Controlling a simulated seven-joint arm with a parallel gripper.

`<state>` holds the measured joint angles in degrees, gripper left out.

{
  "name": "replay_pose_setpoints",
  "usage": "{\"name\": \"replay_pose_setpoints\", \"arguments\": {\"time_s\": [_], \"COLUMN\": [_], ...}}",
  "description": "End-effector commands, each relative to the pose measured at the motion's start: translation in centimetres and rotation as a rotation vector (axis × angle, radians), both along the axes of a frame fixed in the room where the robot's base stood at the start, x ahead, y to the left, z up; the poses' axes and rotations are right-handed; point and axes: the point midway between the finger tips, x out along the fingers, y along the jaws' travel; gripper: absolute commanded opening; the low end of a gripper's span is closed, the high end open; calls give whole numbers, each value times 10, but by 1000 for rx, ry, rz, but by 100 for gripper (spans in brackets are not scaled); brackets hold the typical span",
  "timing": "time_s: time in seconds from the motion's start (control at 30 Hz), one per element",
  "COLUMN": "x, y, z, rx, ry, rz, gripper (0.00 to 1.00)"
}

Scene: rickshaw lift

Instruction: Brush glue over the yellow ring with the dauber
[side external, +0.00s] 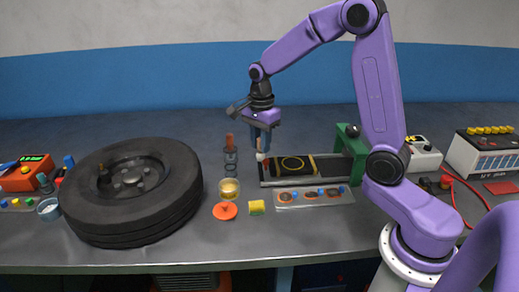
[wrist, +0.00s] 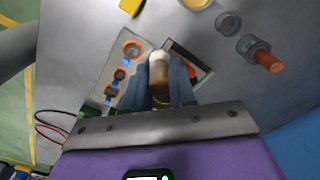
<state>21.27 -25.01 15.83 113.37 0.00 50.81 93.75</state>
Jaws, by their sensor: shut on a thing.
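My gripper (side external: 262,148) points down over the left end of a flat tray (side external: 263,176) in the side external view. It is shut on the dauber, whose pale tip (side external: 260,156) sticks out below the fingers. The wrist view shows the dauber (wrist: 158,75) as a brown stem with a white end between the blue fingers (wrist: 158,92). The yellow ring (side external: 305,164) is on a black piece in the tray, right of the dauber. In the wrist view it is mostly hidden behind the gripper. The glue pot (side external: 229,189), open with amber contents, stands left of the tray.
A large tyre (side external: 130,215) fills the left. An orange lid (side external: 225,211), a yellow sponge (side external: 256,208) and a plate of patches (side external: 340,197) lie in front. An orange-handled tool (side external: 230,140) stands behind the pot. A green press-like frame (side external: 352,145) stands right of the tray.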

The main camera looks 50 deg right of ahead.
Motion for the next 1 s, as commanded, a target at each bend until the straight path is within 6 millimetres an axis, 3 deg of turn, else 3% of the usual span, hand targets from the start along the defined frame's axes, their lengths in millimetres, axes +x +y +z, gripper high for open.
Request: {"name": "replay_pose_setpoints", "arguments": {"time_s": [0.17, 0.4, 0.6, 1.0], "x": [8, 50, 72, 76], "y": [6, 38, 58, 62], "z": [-4, -26, -41, -69], "rx": [0, 0, 0, 0], "ry": [0, 2, 0, 1], "rz": [1, 3, 1, 0], "gripper": [0, 0, 0, 0]}}
